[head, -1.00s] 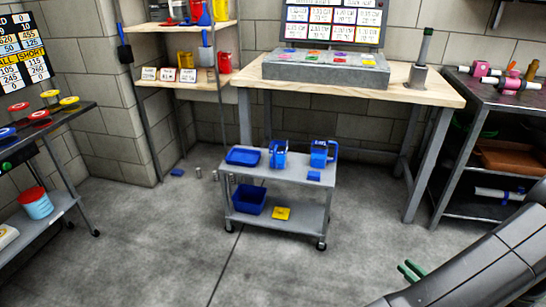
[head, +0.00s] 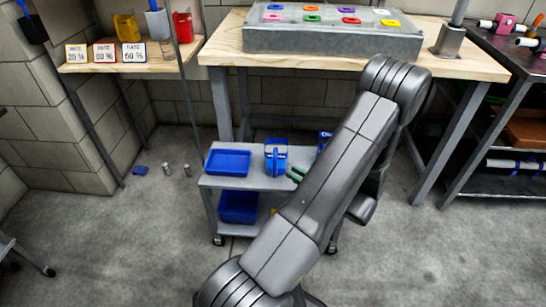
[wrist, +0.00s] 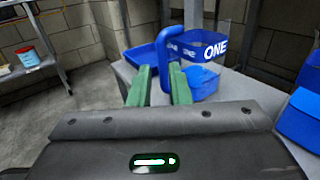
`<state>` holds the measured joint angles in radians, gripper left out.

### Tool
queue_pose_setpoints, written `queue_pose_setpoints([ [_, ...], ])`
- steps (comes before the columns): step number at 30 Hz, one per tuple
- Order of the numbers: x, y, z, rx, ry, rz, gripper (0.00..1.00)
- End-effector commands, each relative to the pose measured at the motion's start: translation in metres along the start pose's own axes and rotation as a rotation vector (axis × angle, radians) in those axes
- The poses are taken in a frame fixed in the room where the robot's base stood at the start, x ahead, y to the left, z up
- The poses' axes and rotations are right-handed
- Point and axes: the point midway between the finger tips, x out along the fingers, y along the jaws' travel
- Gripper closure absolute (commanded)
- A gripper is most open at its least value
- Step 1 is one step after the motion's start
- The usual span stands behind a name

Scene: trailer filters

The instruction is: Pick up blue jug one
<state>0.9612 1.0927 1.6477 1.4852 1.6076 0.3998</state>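The blue jug marked ONE (wrist: 207,50) stands upright on the grey cart (head: 207,181). It also shows in the head view (head: 276,158). In the wrist view its blue handle (wrist: 176,75) faces me, close to my right finger. My gripper (wrist: 160,80) has two green fingers, apart, with a gap between them. In the head view my gripper (head: 296,175) is just right of and in front of the jug. I cannot tell whether a finger touches the handle. A second blue jug (head: 324,137) is mostly hidden behind my arm.
A blue tray (head: 228,162) lies left of the jug. A blue bin (head: 238,207) sits on the cart's lower shelf. Part of a blue object (wrist: 300,118) shows at the right in the wrist view. The workbench (head: 350,63) stands behind the cart.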

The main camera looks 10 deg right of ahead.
Motion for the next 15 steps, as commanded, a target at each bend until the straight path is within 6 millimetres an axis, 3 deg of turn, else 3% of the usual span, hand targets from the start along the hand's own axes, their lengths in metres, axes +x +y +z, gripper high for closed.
queue_pose_setpoints([
  [3, 0.018, 0.000, -0.001, -0.001, 0.001, 0.001, 0.83],
  [11, 0.036, -0.001, -0.001, 0.000, 0.000, 0.000, 0.83],
  [15, 0.058, -0.001, -0.001, -0.003, 0.001, 0.003, 0.83],
])
